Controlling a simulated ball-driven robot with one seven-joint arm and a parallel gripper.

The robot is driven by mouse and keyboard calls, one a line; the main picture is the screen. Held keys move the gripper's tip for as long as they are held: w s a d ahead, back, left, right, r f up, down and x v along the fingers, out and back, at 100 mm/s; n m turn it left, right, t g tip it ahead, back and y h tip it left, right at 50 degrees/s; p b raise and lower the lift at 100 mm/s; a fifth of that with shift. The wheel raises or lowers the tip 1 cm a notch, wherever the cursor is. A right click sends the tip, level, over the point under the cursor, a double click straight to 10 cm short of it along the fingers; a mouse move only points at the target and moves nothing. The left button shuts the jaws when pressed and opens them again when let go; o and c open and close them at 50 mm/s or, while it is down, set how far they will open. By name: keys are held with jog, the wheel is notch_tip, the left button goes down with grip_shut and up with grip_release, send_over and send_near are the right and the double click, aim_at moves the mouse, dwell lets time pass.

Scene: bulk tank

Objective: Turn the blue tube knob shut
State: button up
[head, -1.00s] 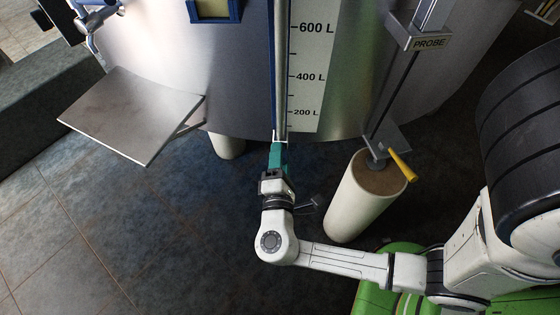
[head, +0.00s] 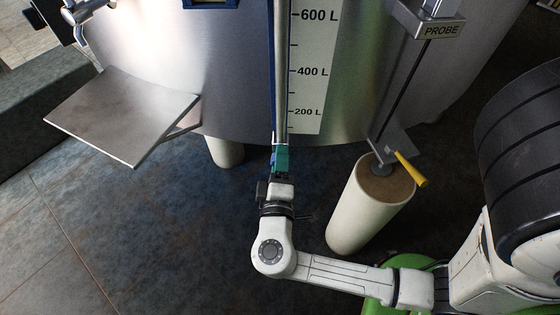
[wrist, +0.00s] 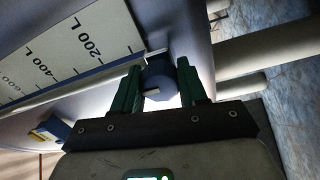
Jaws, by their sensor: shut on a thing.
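The blue tube knob (wrist: 158,80) shows in the wrist view between the two green fingers of my gripper (wrist: 160,88). It has a short pale mark on its face. My gripper is shut on it, with one finger on each side. In the head view my gripper (head: 281,158) is at the lower end of the upright sight tube (head: 280,80), on the tank's front. There the fingers mostly hide the knob. The litre scale (head: 312,70) stands just right of the tube.
The steel tank (head: 180,60) fills the back. A metal shelf (head: 122,112) juts out at left. At right a probe bracket (head: 430,28) and a yellow handle (head: 411,168) are above a pale tank leg (head: 362,210). The floor (head: 150,220) at left is clear.

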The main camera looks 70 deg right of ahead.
jog(key=o, duration=1)
jog(key=shift+o, duration=0.2)
jog(key=v, duration=1)
jog(key=shift+s+a+p, duration=0.15)
jog(key=shift+a+p, duration=0.15)
jog(key=shift+a, duration=0.1)
